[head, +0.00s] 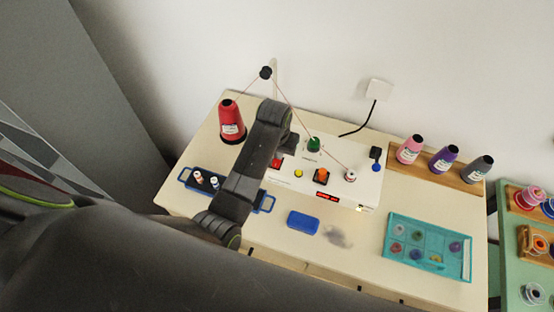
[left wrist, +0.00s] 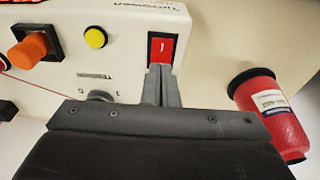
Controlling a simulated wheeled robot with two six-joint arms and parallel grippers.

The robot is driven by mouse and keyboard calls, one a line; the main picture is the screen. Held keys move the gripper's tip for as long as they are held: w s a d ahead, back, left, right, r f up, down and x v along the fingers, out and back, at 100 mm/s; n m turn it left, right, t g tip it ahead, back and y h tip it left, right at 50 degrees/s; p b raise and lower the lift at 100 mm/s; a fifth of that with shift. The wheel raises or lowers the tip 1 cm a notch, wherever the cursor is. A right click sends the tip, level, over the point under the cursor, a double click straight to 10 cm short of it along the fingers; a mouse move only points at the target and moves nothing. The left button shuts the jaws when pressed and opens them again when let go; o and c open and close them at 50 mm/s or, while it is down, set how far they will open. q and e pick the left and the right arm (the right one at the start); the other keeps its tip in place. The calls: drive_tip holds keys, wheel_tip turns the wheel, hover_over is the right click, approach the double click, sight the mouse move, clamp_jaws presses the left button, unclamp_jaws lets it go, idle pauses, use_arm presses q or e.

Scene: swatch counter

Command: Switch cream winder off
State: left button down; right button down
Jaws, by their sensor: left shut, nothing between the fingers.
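The cream winder (head: 298,184) stands at the back middle of the counter. Its red rocker switch (left wrist: 162,48) has a white line mark and sits in a black frame in the left wrist view; it also shows in the head view (head: 277,163) beside my arm. My left gripper (left wrist: 160,72) is shut and empty, its fingertips at the lower edge of the switch. I cannot tell whether they touch it. The winder's yellow button (left wrist: 96,38) and orange knob (left wrist: 28,50) lie left of the switch. A red display (head: 327,196) is lit. My right gripper is not in view.
A red thread cone (head: 231,122) stands left of the winder, its thread running over a guide (head: 265,72). A blue tray (head: 185,175) lies partly under my arm. A blue box (head: 303,222) and teal tray (head: 400,261) lie in front. Cones stand on a wooden rack (head: 390,161).

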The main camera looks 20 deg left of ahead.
use_arm(q)
drive_tip(key=shift+f, duration=0.2)
drive_tip(key=shift+r, duration=0.1)
drive_tip(key=shift+r+p, duration=1)
drive_tip(key=shift+r, duration=2.5)
